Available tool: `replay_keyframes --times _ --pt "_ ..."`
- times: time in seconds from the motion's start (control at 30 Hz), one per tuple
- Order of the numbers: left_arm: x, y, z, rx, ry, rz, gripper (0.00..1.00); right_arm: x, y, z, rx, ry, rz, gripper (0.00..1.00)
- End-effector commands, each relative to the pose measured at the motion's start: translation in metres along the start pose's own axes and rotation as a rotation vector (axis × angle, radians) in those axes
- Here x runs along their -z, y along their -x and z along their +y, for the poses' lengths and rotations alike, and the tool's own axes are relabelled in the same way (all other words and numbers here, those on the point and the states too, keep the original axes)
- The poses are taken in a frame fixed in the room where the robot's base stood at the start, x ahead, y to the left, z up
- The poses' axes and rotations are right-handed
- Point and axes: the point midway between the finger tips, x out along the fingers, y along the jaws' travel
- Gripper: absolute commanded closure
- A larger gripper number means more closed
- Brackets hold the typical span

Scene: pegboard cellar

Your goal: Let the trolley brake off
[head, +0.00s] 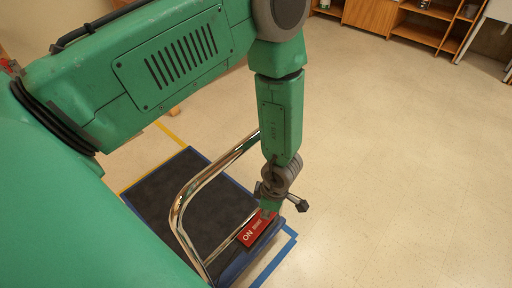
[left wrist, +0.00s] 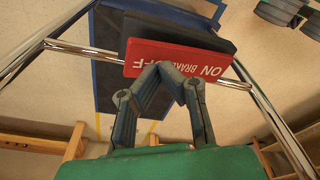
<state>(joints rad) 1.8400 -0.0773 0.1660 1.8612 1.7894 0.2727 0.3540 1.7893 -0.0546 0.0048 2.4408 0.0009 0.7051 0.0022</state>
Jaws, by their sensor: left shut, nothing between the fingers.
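The trolley has a dark deck (head: 170,195) with blue edges and a bent chrome handle (head: 185,195). Its red brake pedal (head: 250,232) sits at the near end of the deck, with "ON" readable in the head view. In the left wrist view the red pedal (left wrist: 205,62) appears upside down, with "ON", "BRAKE" and part of "OFF" visible. My left gripper (left wrist: 166,70) is shut and empty, its fingertips in front of the pedal and covering part of the lettering. I cannot tell whether they touch it. My right gripper is not in view.
Blue and yellow tape (head: 172,132) marks the floor around the trolley. Wooden shelves (head: 415,22) stand along the far wall. The pale floor (head: 400,150) to the right is clear. The chrome handle rises beside my left forearm.

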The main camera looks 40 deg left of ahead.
Motion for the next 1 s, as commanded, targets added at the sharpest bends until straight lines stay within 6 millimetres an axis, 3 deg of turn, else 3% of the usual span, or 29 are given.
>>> replay_keyframes --times 1.0 --pt "-0.002 -0.016 -0.001 0.001 -0.001 0.0 1.0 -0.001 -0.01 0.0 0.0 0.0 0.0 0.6"
